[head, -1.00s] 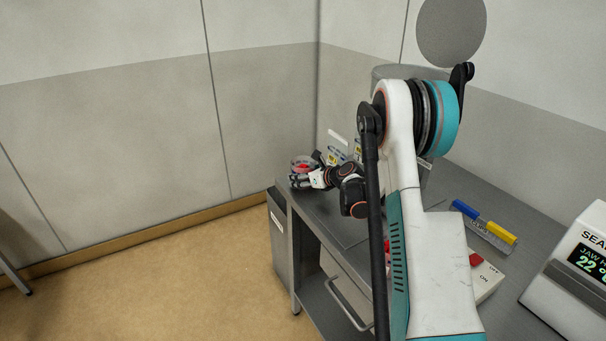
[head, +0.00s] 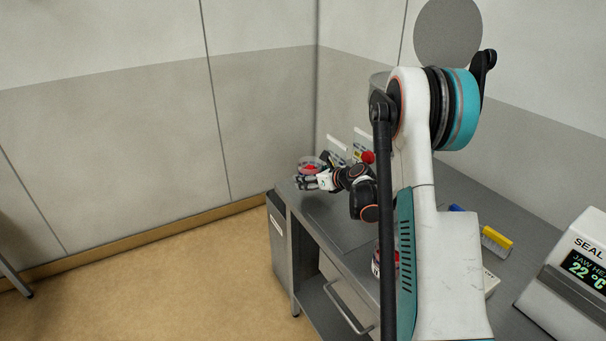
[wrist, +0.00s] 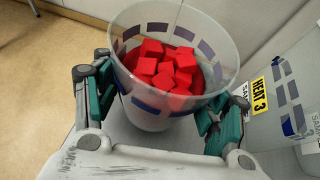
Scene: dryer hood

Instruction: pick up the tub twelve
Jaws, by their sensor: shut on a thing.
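A clear tub (wrist: 152,112) with dark blue dashes round its wall and red cubes (wrist: 168,70) inside fills the middle of the wrist view. My gripper (wrist: 160,104) is shut on it, with a teal-lined finger against either side. In the head view the tub (head: 311,161) shows at the far left end of the bench, with my gripper (head: 306,183) at it. The tub looks upright. I cannot read a number on it, and I cannot tell whether its base touches the bench.
The grey bench (head: 341,216) runs toward the right. A yellow HEAT 3 label (wrist: 259,95) is close to the tub's right. A second tub (head: 376,264) is partly behind my arm. A sealer (head: 575,270) stands at the right. Open floor lies left.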

